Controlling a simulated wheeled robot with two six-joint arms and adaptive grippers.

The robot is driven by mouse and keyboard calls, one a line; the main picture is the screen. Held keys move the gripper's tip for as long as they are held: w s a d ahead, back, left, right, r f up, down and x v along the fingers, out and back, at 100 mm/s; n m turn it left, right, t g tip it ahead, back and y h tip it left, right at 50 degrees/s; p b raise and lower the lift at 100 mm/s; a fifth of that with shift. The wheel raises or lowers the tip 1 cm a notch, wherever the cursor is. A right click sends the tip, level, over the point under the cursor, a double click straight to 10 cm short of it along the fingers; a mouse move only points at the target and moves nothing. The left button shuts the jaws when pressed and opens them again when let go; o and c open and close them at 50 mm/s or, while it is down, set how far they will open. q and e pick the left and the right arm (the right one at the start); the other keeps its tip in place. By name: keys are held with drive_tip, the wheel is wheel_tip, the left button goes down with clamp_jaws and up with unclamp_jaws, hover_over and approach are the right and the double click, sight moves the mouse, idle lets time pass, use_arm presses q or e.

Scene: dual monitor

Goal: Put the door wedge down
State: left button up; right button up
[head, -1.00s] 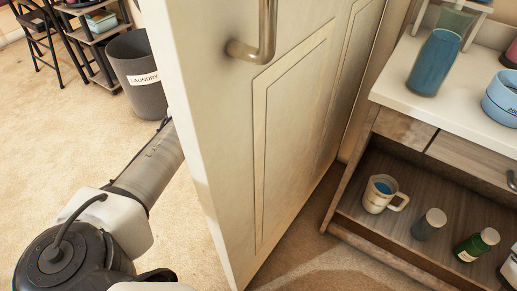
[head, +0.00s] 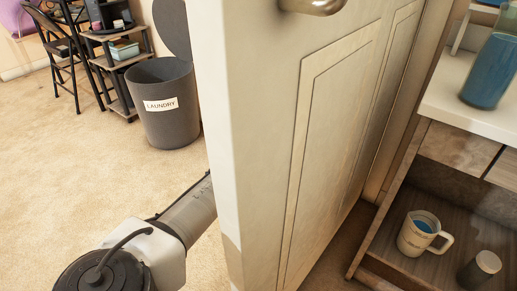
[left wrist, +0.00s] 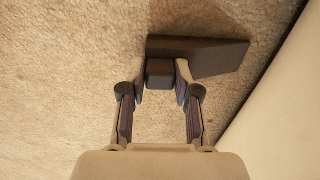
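The door wedge (left wrist: 215,55) is a dark brown block with a smaller square block (left wrist: 160,72) sticking out toward me. My left gripper (left wrist: 160,78) has its two fingers on either side of that small block, apparently touching it. The wedge is over or on the beige carpet; I cannot tell whether it touches it. In the head view my left arm reaches behind the white door (head: 320,140), which hides the gripper and wedge. My right gripper is not in view.
The pale door face also shows at the right of the left wrist view (left wrist: 285,115). A grey laundry bin (head: 165,112) stands beyond the door. At right, an open compartment holds a mug (head: 420,234) and a small jar (head: 479,270). Carpet at left is clear.

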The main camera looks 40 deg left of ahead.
use_arm(q)
drive_tip(key=shift+o, duration=0.7)
wheel_tip(320, 180, up, 12)
drive_tip(key=p, duration=1.1)
drive_tip(key=shift+r, duration=0.2)
